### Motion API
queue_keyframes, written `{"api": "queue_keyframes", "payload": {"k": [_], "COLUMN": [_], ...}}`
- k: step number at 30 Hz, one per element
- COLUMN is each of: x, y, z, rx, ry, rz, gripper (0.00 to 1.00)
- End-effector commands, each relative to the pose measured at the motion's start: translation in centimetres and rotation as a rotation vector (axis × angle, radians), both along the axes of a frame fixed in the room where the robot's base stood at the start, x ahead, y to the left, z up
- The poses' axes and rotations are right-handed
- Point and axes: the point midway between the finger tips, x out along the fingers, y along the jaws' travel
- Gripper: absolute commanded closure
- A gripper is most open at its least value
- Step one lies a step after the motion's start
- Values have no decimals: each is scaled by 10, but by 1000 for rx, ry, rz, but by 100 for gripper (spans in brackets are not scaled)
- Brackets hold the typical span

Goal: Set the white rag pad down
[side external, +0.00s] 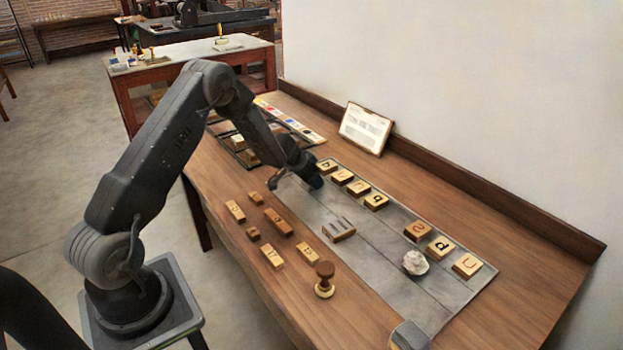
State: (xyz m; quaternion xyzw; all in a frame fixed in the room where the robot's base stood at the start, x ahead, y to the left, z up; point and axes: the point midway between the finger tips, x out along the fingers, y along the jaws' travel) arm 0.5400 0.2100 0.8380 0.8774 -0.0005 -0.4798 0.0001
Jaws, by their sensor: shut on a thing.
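My gripper (294,181) is low over the left edge of the grey metal plate (376,266), near its far end. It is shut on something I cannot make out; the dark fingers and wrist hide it. A white, crumpled, rag-like lump (415,262) sits on the right part of the plate, well apart from my gripper. It looks like the white rag pad. Nothing is touching it from above.
Letter blocks (375,201) line the plate's far edge, with more (441,246) behind the white lump. A wooden block (338,229) lies mid-plate. Several wooden blocks (278,222) and a knobbed stamp (325,279) stand on the bench. A framed card (366,128) leans at the wall.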

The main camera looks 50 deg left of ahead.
Motion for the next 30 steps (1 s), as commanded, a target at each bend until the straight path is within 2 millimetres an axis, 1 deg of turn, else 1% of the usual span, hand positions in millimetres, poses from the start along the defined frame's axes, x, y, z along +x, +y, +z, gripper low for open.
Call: {"api": "queue_keyframes", "payload": {"k": [8,9,16,26,30], "x": [0,0,0,0,-9], "y": [0,0,0,1,1], "z": [-3,-3,-2,0,17], "rx": [1,1,1,1,2], "ry": [0,-1,-1,-1,-3], "rz": [-1,-1,-1,1,1], "gripper": [75,49,27,26,26]}}
